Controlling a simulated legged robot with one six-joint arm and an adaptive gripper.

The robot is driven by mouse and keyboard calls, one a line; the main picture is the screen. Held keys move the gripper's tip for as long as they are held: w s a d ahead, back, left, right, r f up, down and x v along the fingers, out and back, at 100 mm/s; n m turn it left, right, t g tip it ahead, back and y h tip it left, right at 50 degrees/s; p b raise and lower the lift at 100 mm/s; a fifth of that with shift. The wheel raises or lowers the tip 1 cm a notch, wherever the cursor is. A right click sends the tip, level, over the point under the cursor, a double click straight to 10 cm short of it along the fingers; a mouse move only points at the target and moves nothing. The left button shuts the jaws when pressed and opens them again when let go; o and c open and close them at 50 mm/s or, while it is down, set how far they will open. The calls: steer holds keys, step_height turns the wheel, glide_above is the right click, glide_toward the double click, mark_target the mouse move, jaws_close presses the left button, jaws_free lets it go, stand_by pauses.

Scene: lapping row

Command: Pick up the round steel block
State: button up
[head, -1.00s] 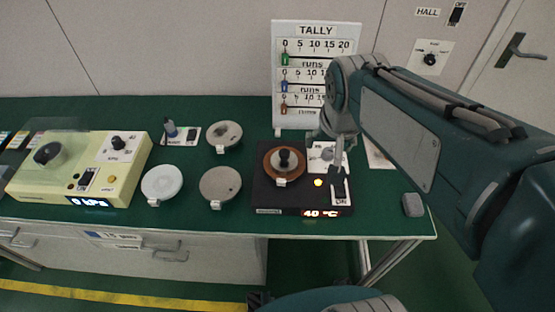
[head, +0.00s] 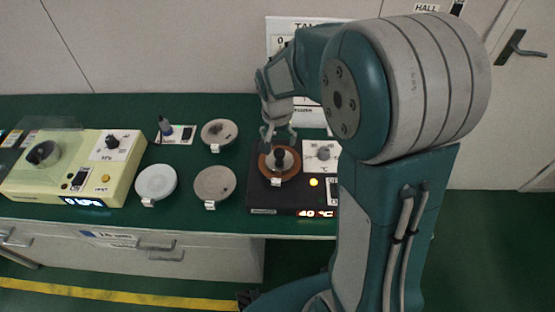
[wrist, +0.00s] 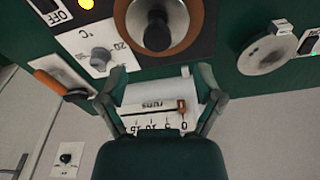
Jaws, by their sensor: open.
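The round steel block (wrist: 157,22) is a grey disc with a black knob on top. It sits within a brown ring on the dark hot plate (head: 262,197); in the head view the block (head: 289,157) is partly behind its knob. My gripper (head: 279,137) is open and empty, just above and behind the knob in the head view. In the wrist view my gripper's fingers (wrist: 160,72) are spread, with the knob beyond their tips. No contact with the block shows.
A tally board (head: 318,116) stands behind the hot plate, partly hidden by my arm. A dial (head: 323,153) sits right of the block. Grey discs (head: 214,184) (head: 218,132) and a white disc (head: 156,182) lie left. A yellow-cream machine (head: 125,180) stands farther left.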

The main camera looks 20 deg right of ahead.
mark_target(279, 151)
step_height(279, 151, down, 6)
steer(key=shift+d, duration=0.15)
steer(key=shift+c, duration=0.4)
steer(key=shift+r, duration=0.1)
jaws_close()
